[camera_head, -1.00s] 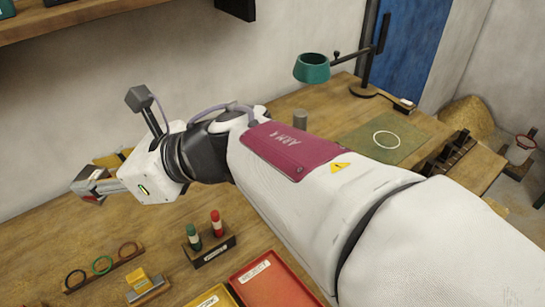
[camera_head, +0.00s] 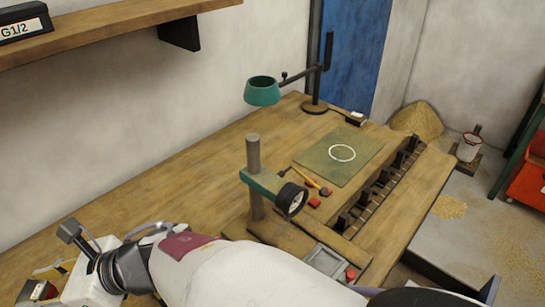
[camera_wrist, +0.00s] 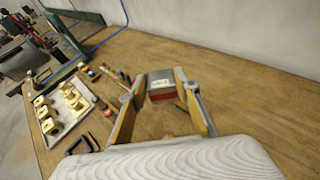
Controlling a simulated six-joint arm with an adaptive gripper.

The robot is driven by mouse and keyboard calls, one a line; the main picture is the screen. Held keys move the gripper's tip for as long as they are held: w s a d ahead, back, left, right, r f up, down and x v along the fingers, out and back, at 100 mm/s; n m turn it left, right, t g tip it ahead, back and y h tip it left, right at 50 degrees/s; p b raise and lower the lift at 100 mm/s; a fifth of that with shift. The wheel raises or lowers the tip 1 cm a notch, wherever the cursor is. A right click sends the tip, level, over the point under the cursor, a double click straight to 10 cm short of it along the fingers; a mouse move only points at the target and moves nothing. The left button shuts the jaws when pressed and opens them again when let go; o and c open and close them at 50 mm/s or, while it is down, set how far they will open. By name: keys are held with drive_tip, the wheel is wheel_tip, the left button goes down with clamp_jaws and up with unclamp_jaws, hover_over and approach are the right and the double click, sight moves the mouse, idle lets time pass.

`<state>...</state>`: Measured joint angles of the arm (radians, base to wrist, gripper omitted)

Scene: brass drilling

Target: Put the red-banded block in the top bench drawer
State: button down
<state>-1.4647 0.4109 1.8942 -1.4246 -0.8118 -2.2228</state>
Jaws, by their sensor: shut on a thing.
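The red-banded block (camera_wrist: 160,86) is grey with a white label and a red band along its lower part. In the wrist view my gripper (camera_wrist: 162,92) is shut on it, one finger on each side. The block looks raised above the wooden bench top (camera_wrist: 225,95), but the exact height is hard to tell. In the head view the block (camera_head: 42,290) shows small at the lower left, partly hidden by my gripper (camera_head: 38,291). I cannot make out the top bench drawer in either current view.
A green-headed bench press (camera_head: 262,183) stands mid-bench, beside a grey tray (camera_head: 324,259). A teal lamp (camera_head: 262,92), a green mat (camera_head: 325,165) and a dark-post rack (camera_head: 383,187) are farther back. A tray of brass parts (camera_wrist: 75,122) shows left in the wrist view.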

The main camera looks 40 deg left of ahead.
wheel_tip(320, 180, down, 7)
drive_tip(key=shift+r, duration=0.2)
idle(0.4)
drive_tip(key=shift+f, duration=3.1)
drive_tip(key=shift+f, duration=0.1)
drive_tip(key=shift+f, duration=1.8)
drive_tip(key=shift+f, duration=0.15)
drive_tip(key=c, duration=1.5)
unclamp_jaws()
